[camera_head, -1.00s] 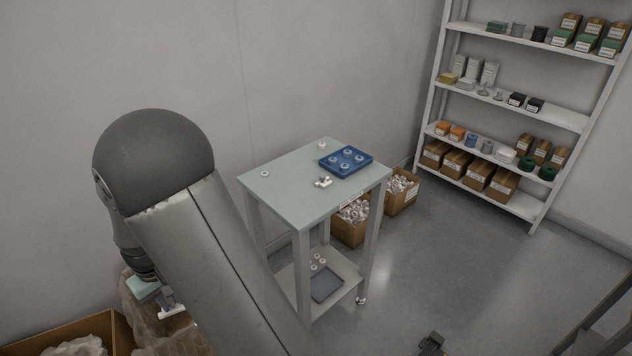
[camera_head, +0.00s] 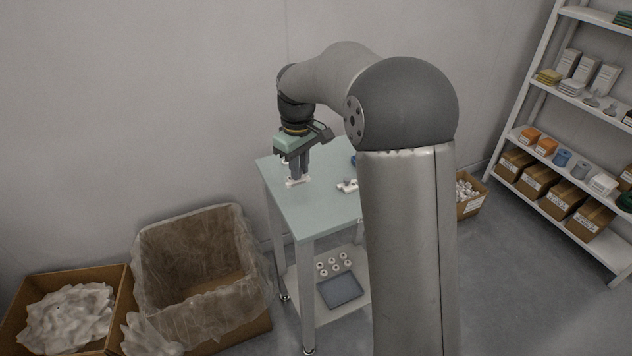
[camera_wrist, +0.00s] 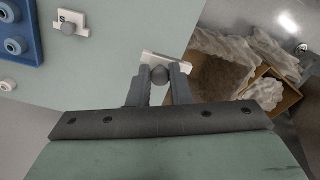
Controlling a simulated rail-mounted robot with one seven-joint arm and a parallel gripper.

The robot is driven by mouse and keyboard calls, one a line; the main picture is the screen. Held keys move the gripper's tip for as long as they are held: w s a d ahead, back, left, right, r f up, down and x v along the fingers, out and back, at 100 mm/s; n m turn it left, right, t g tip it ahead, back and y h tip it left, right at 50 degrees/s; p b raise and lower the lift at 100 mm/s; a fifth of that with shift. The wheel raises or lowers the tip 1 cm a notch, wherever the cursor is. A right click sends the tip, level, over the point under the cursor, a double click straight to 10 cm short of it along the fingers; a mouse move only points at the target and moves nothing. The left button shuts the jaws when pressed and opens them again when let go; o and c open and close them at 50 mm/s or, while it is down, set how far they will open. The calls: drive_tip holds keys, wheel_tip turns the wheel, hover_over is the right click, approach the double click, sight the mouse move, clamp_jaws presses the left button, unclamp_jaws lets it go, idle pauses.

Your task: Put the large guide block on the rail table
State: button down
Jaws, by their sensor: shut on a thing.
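My gripper (camera_head: 299,174) is over the left part of the pale green table (camera_head: 305,215), pointing down. It is shut on a white block (camera_head: 297,183), which I take to be the large guide block. In the wrist view the white block (camera_wrist: 150,57) shows just beyond the fingertips (camera_wrist: 160,76), with a round grey knob between them. It is at the tabletop's edge in that view. I cannot tell whether it touches the table.
A blue tray with round parts (camera_wrist: 28,32) sits on the table, mostly hidden by my arm in the head view. The lower shelf holds several white rings and a grey tray (camera_head: 340,290). A plastic-lined box (camera_head: 190,250) stands left of the table. Stocked shelving (camera_head: 530,130) is at right.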

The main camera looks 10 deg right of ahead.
drive_tip(key=w+d+f, duration=0.1)
drive_tip(key=f, duration=0.1)
drive_tip(key=w+d+f, duration=0.1)
drive_tip(key=f, duration=0.1)
drive_tip(key=d+f, duration=0.1)
drive_tip(key=d, duration=0.1)
drive_tip(key=shift+w+f+p, duration=0.35)
drive_tip(key=shift+w+f, duration=0.05)
drive_tip(key=shift+d+f, duration=0.15)
drive_tip(key=shift+f, duration=1.5)
drive_tip(key=shift+f, duration=0.15)
drive_tip(key=c, duration=1.3)
unclamp_jaws()
drive_tip(key=shift+c, duration=0.2)
